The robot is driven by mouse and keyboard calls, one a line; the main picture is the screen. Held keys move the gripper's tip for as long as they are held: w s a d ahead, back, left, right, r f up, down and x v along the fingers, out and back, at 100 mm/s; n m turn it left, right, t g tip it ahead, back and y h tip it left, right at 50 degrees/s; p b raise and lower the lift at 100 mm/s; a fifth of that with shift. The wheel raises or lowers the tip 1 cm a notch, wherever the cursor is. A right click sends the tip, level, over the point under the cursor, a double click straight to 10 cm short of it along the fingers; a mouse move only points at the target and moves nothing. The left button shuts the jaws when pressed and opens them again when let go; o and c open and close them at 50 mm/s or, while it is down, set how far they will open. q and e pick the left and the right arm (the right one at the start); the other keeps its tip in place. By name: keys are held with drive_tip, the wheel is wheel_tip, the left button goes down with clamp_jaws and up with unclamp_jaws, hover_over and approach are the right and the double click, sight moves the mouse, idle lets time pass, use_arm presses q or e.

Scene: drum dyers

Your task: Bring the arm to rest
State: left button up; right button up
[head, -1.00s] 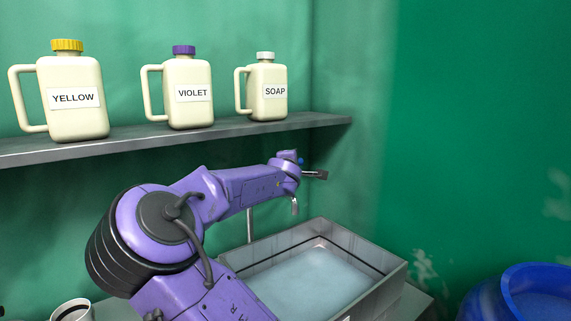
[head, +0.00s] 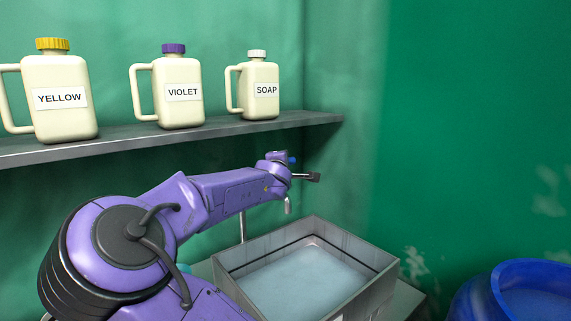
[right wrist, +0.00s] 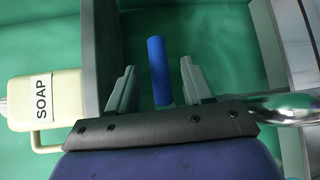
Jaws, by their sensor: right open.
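My right arm reaches across the head view from the bottom, over the near left side of the grey basin. Its gripper (head: 303,176) is beside the tap, below the right end of the shelf. In the right wrist view the right gripper (right wrist: 158,86) is open, with its two fingers apart. A blue tap lever (right wrist: 158,68) shows between the fingers, with a gap on each side. Its blue tip (head: 292,160) also shows in the head view. My left gripper is in neither view.
A shelf (head: 160,137) holds the yellow jug (head: 66,112), the violet jug (head: 182,108) and the soap jug (head: 259,103). The basin (head: 372,290) holds pale liquid. The metal tap spout (right wrist: 285,106) is close to the right gripper. A blue drum (head: 478,298) stands lower right.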

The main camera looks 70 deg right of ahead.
drive_tip(key=v, duration=0.4)
drive_tip(key=shift+s+a+r, duration=0.1)
drive_tip(key=shift+a+r, duration=0.05)
drive_tip(key=shift+a, duration=0.15)
drive_tip(key=shift+d, duration=0.25)
drive_tip(key=shift+a, duration=0.1)
